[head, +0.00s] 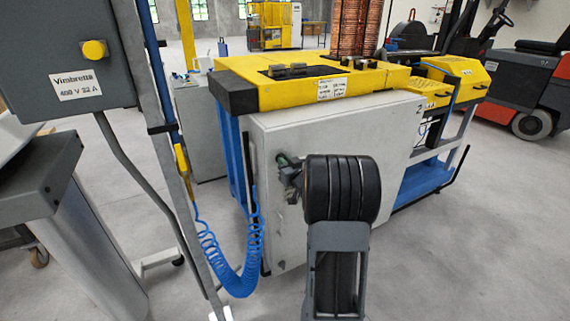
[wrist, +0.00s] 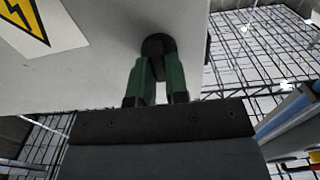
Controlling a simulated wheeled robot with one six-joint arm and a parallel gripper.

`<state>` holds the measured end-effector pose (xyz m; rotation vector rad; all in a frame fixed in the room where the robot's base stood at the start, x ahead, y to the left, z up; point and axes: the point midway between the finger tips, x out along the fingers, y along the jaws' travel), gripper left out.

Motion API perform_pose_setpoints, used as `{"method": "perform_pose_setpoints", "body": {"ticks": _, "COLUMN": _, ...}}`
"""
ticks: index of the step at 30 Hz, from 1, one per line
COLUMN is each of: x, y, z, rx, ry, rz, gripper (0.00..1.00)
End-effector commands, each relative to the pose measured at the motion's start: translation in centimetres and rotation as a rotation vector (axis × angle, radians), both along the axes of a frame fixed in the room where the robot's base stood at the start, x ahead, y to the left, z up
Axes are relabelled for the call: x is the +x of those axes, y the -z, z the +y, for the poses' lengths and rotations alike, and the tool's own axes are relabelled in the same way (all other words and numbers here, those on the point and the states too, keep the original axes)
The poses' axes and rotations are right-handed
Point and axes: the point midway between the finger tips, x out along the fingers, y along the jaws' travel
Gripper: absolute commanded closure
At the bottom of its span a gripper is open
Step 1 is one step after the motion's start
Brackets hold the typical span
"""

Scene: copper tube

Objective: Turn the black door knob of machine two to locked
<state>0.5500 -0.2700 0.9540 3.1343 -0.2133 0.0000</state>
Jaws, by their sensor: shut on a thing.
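Machine two stands ahead in the head view, with a yellow top and a pale grey door (head: 350,130) marked with a "2" near its upper right. The black door knob (wrist: 158,45) shows in the wrist view near the edge of the pale door panel. My gripper (wrist: 160,72) has two green fingers, one on each side of the knob, shut on it. In the head view my gripper (head: 287,160) is at the left part of the door, and my arm hides the knob there. I cannot read the knob's locked or unlocked position.
A blue coiled hose (head: 235,275) hangs from a grey post (head: 165,160) just left of the door. A grey electrical box (head: 70,60) is at the far left. A red forklift (head: 530,90) stands at the back right. The floor at right is clear.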

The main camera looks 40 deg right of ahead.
Motion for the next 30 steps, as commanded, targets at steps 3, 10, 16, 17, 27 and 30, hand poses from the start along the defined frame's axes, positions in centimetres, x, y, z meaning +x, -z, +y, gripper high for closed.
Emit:
{"method": "perform_pose_setpoints", "body": {"ticks": 3, "x": 0.00, "y": 0.04, "z": 0.00, "rx": -0.005, "ry": 0.000, "rz": 0.001, "gripper": 1.00}}
{"method": "perform_pose_setpoints", "body": {"ticks": 10, "x": -0.01, "y": 0.36, "z": 0.03, "rx": -0.076, "ry": 0.000, "rz": 0.009, "gripper": 1.00}}
{"method": "perform_pose_setpoints", "body": {"ticks": 16, "x": 0.00, "y": 0.55, "z": 0.08, "rx": -0.228, "ry": 0.001, "rz": 0.027, "gripper": 1.00}}
{"method": "perform_pose_setpoints", "body": {"ticks": 17, "x": 0.00, "y": 0.60, "z": 0.10, "rx": -0.256, "ry": 0.001, "rz": 0.032, "gripper": 1.00}}
{"method": "perform_pose_setpoints", "body": {"ticks": 27, "x": 0.02, "y": 0.65, "z": 0.23, "rx": -0.578, "ry": 0.000, "rz": 0.077, "gripper": 1.00}}
{"method": "perform_pose_setpoints", "body": {"ticks": 30, "x": 0.03, "y": 0.61, "z": 0.27, "rx": -0.672, "ry": 0.000, "rz": 0.089, "gripper": 1.00}}
